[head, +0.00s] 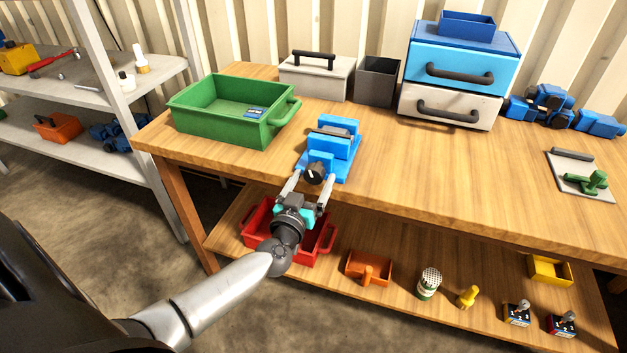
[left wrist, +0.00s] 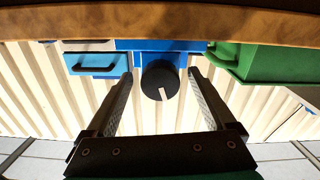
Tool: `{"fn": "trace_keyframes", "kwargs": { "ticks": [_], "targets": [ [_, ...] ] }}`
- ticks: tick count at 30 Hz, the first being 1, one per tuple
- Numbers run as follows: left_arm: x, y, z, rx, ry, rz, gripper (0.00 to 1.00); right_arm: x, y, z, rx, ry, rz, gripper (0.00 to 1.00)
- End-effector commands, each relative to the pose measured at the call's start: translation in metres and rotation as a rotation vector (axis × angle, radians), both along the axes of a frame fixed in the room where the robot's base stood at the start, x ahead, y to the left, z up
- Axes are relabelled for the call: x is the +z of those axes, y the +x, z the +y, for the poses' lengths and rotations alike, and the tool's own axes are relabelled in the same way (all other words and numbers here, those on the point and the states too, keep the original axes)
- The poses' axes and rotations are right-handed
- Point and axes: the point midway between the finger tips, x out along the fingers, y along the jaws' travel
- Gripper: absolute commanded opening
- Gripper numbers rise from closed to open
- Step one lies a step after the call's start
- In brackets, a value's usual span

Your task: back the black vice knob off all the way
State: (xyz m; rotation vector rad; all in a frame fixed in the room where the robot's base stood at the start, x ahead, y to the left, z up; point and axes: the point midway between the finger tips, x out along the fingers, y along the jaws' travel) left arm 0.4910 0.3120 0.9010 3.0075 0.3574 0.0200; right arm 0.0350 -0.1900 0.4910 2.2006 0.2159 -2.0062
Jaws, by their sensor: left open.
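The blue vice (head: 331,148) stands on the wooden bench near its front edge. Its round black knob (head: 315,174) faces the front and carries a pale pointer mark. My left gripper (head: 308,186) is open in front of the vice, with one finger to each side of the knob. In the left wrist view the knob (left wrist: 160,81) lies between the fingertips (left wrist: 161,76), with a gap to each finger. The pale mark points down and slightly right there. My right gripper is not in view.
A green crate (head: 184,121) stands left of the vice. A lidded grey box (head: 300,78), a dark open bin (head: 376,80) and a drawer unit (head: 403,106) are behind. A red crate (head: 326,241) is on the shelf below.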

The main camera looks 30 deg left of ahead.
Motion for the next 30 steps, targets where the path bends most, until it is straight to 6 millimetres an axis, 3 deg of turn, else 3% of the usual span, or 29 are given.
{"fn": "trace_keyframes", "kwargs": {
  "ticks": [6, 14, 30],
  "targets": [
    [0.0001, 0.0112, 0.0027, -0.001, 0.001, 0.000, 0.89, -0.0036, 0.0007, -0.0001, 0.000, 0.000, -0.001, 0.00],
    [0.0004, 0.0117, 0.0028, -0.001, 0.001, 0.000, 0.89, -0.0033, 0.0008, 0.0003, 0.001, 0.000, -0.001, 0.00],
    [0.0003, 0.0113, 0.0027, 0.000, 0.000, 0.000, 0.29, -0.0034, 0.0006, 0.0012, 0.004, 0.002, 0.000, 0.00]
  ]
}}
